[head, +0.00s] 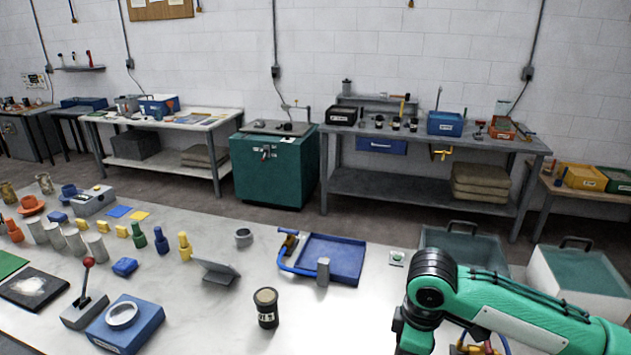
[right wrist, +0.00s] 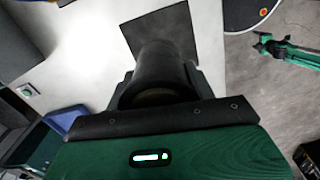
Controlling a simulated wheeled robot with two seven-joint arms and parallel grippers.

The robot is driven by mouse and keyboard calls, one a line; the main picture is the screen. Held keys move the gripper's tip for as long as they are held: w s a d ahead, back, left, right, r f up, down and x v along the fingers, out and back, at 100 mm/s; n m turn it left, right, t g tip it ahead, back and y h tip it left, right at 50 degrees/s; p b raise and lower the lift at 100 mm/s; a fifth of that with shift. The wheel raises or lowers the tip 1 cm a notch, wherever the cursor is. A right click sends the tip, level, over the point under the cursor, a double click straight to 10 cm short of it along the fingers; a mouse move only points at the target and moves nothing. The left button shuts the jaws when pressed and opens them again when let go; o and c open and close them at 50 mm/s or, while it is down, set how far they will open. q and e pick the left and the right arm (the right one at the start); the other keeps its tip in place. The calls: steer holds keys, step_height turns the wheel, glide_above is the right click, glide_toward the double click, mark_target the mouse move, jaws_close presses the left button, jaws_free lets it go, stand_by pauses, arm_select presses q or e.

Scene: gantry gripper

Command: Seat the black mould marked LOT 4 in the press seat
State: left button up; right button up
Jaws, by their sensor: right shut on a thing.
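My right gripper (right wrist: 158,92) is shut on a black cylinder (right wrist: 160,62), which sits between its dark fingers in the right wrist view. No label shows on this side of it, so I cannot read its lot. In the head view only my green right arm shows at the lower right; its gripper is out of frame. Another black mould (head: 266,308) stands upright on the white table, with a pale label too small to read surely. A blue block with a pale ring (head: 122,316) is at the front left; I cannot tell whether it is the press seat. My left gripper is not in view.
A red-knobbed lever (head: 84,305) stands beside the blue block. A blue tray (head: 335,258) and a grey angled stand (head: 216,270) lie behind the standing mould. A dark square (right wrist: 160,30) lies beyond the held cylinder. The table's front middle is fairly clear.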

steer(key=f+m, duration=0.1)
steer(key=m, duration=0.1)
steer(key=s+d+f+m, duration=0.1)
steer(key=m, duration=0.2)
steer(key=d+m, duration=0.1)
steer(key=m, duration=0.1)
steer(key=shift+s+d+f+b, duration=0.1)
steer(key=shift+s+f+b, duration=0.15)
steer(key=shift+f+b, duration=0.15)
steer(key=m, duration=0.2)
steer(key=s+d+f+m, duration=0.1)
steer(key=m, duration=0.3)
steer(key=shift+s+d+f, duration=0.15)
steer(key=shift+d+f, duration=0.05)
steer(key=shift+f, duration=0.2)
